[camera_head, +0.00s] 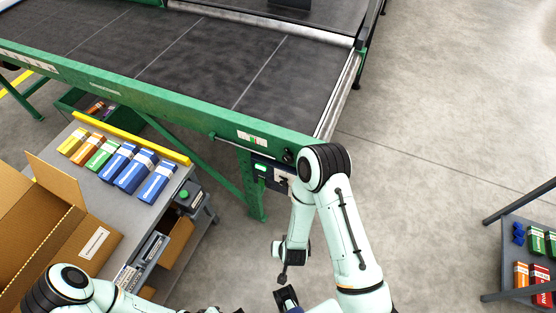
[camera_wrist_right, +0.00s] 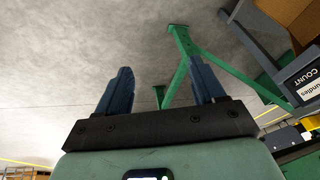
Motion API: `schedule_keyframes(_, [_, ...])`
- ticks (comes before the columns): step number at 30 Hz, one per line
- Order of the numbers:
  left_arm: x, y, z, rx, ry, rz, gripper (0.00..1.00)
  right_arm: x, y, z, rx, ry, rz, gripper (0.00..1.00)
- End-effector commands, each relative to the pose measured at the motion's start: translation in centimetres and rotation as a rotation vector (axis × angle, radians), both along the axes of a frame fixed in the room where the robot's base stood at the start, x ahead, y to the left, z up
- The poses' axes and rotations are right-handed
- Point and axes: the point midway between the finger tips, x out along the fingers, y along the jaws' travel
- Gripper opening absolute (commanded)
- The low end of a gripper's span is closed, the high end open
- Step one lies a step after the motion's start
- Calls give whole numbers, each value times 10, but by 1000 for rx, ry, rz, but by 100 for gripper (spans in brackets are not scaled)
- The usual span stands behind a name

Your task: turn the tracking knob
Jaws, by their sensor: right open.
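A small black knob (camera_head: 289,156) sits on the near corner of the green conveyor frame, beside my right arm's elbow. I cannot tell for sure that it is the tracking knob. A control panel (camera_head: 270,172) with a lit green display is just below it, partly hidden by my right arm. My right gripper (camera_wrist_right: 160,88) is open and empty in the right wrist view, its two blue fingers apart over the floor. The knob cannot be made out there. My left arm enters at the bottom left of the head view; its jaws are not clearly visible.
The conveyor (camera_head: 215,60) spans the top. A grey cart (camera_head: 181,180) with colored boxes and an open carton (camera_head: 38,215) stands at the left. A green leg (camera_wrist_right: 182,60) rises in the wrist view. A shelf (camera_head: 515,235) stands at the right; floor between is clear.

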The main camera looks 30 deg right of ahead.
Motion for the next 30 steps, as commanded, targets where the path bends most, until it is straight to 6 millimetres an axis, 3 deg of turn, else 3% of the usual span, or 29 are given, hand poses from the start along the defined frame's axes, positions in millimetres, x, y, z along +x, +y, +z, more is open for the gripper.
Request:
schedule_keyframes(1, [-4,0,-20,1,1,2,0,34,-1,2,-92,-139,-41,68])
schedule_keyframes(3, [-5,1,-34,3,-6,4,0,74,-8,28,-226,-337,-128,68])
schedule_keyframes(6, [-4,1,-51,5,-15,7,0,110,-11,81,-397,-597,-257,68])
schedule_keyframes(9, [-4,1,-64,7,-21,8,0,119,-6,134,-532,-804,-376,68])
schedule_keyframes(12, [-3,1,-73,7,-24,10,0,114,0,173,-628,-936,-467,68])
schedule_keyframes(15, [-2,1,-77,7,-27,11,0,106,5,197,-685,-1007,-525,68])
schedule_keyframes(20, [-1,1,-77,8,-30,10,0,107,0,208,-716,-1034,-553,68])
schedule_keyframes(30, [-2,1,-76,8,-30,10,0,148,-50,208,-716,-1032,-555,68])
